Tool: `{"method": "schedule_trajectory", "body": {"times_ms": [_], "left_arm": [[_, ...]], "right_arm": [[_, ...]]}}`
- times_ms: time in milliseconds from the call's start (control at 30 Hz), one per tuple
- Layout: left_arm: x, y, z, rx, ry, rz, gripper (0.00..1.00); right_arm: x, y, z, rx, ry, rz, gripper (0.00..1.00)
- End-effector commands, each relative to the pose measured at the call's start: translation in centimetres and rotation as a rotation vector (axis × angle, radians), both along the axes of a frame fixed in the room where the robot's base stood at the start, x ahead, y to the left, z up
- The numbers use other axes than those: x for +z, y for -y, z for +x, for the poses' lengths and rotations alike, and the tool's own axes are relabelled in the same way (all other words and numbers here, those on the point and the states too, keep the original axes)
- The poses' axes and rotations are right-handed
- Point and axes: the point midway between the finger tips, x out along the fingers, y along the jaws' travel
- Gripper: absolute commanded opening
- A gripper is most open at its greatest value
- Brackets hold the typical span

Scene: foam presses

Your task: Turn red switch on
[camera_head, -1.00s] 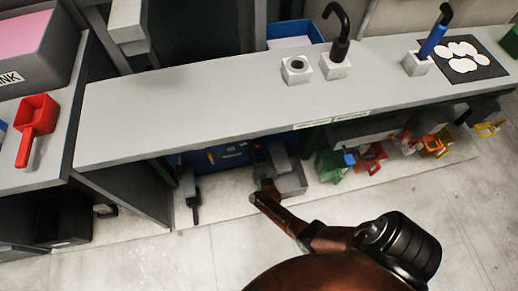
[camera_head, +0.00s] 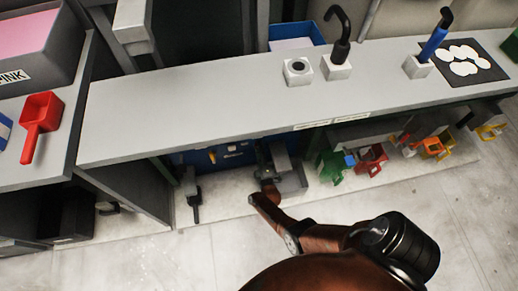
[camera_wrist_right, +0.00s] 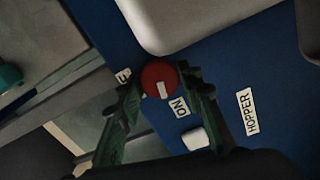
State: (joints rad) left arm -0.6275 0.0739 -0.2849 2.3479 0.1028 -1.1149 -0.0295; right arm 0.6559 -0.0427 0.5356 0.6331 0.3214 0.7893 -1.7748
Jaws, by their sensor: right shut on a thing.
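The red switch (camera_wrist_right: 158,77) is a round knob with a white mark, on a blue panel (camera_wrist_right: 225,75) in the right wrist view. The mark points roughly toward the ON label (camera_wrist_right: 179,107). Another label on the other side of the knob is partly hidden. My right gripper (camera_wrist_right: 163,84) has its two green-grey fingers on either side of the knob and is shut on it. In the head view my right arm reaches under the grey counter, where the gripper (camera_head: 266,174) shows small and dark. My left gripper is in neither view.
A HOPPER label (camera_wrist_right: 247,111) and a white button (camera_wrist_right: 195,138) are beside the knob. The grey counter (camera_head: 220,110) overhangs the panel. Green (camera_head: 331,167) and red (camera_head: 371,160) containers stand under it to the right. The floor in front is clear.

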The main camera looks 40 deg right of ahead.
Motion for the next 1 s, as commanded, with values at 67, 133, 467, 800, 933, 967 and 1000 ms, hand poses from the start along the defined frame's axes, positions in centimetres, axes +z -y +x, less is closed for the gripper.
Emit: {"method": "schedule_trajectory", "body": {"times_ms": [67, 133, 467, 800, 933, 967, 1000], "left_arm": [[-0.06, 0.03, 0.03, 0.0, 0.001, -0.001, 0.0], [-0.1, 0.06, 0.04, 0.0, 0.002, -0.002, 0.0], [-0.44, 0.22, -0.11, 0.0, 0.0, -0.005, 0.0], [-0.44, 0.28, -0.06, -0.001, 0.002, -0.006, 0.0], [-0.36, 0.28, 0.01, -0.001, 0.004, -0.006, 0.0], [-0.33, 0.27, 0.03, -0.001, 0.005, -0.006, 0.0], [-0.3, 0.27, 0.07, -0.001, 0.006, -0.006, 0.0]], "right_arm": [[-0.22, -0.28, -0.03, 0.002, -0.03, -0.04, 0.1], [-0.22, -0.25, -0.04, 0.002, -0.052, -0.075, 0.1], [-0.2, -0.22, -0.03, 0.003, -0.114, -0.178, 0.1], [-0.19, -0.21, -0.03, 0.003, -0.125, -0.195, 0.1], [-0.19, -0.21, -0.03, 0.003, -0.124, -0.194, 0.1], [-0.19, -0.21, -0.03, 0.003, -0.124, -0.194, 0.1], [-0.19, -0.21, -0.03, 0.003, -0.124, -0.194, 0.34]]}}
